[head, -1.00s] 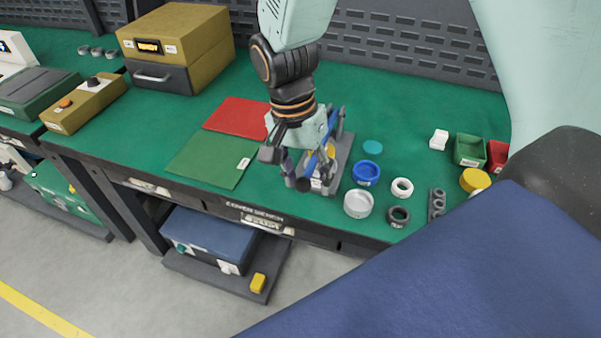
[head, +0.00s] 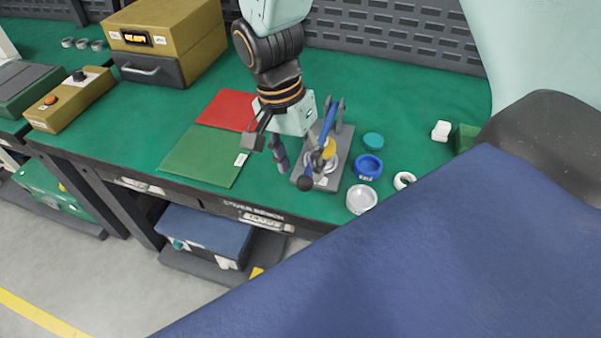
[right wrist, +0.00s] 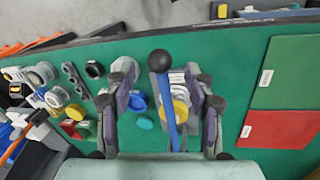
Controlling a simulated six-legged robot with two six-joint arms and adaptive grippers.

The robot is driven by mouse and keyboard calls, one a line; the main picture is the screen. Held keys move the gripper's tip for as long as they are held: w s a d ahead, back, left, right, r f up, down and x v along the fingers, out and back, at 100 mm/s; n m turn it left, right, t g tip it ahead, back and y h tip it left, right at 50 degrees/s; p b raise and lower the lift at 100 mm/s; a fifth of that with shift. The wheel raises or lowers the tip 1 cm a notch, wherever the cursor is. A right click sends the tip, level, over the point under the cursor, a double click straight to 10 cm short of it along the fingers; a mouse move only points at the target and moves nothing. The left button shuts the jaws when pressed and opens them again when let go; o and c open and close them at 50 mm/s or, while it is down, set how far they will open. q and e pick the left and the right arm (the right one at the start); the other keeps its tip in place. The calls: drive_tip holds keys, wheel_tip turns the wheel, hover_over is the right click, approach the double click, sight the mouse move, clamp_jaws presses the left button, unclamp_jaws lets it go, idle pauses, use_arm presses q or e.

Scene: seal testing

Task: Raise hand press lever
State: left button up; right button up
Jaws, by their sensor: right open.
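The hand press (head: 331,172) stands on the green bench, with a grey base, a yellow disc and a blue lever (head: 328,122). The lever slopes down toward the bench's front edge and ends in a black knob (head: 306,183). My right gripper (head: 267,152) is open and empty, just left of the press in the head view. In the right wrist view the lever (right wrist: 168,108) and its black knob (right wrist: 160,61) appear between the spread fingers of the right gripper (right wrist: 163,82). No finger clearly touches the lever. My left gripper is not in view.
A blue ring cup (head: 368,168), a teal cap (head: 373,141), a clear dish (head: 361,199) and a white ring (head: 404,180) stand right of the press. A green mat (head: 203,157) and red mat (head: 228,110) lie left. A brown case (head: 165,35) stands at back left.

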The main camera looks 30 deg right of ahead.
sight(303, 177)
drive_tip(key=f, duration=0.3)
drive_tip(key=shift+s+d+f, duration=0.25)
drive_tip(key=shift+d+f, duration=0.05)
drive_tip(key=shift+d, duration=0.1)
drive_tip(key=shift+s+a, duration=0.1)
drive_tip(key=shift+a, duration=0.1)
drive_tip(key=shift+r, duration=0.1)
drive_tip(key=shift+d, duration=0.15)
drive_tip(key=c, duration=0.4)
clamp_jaws()
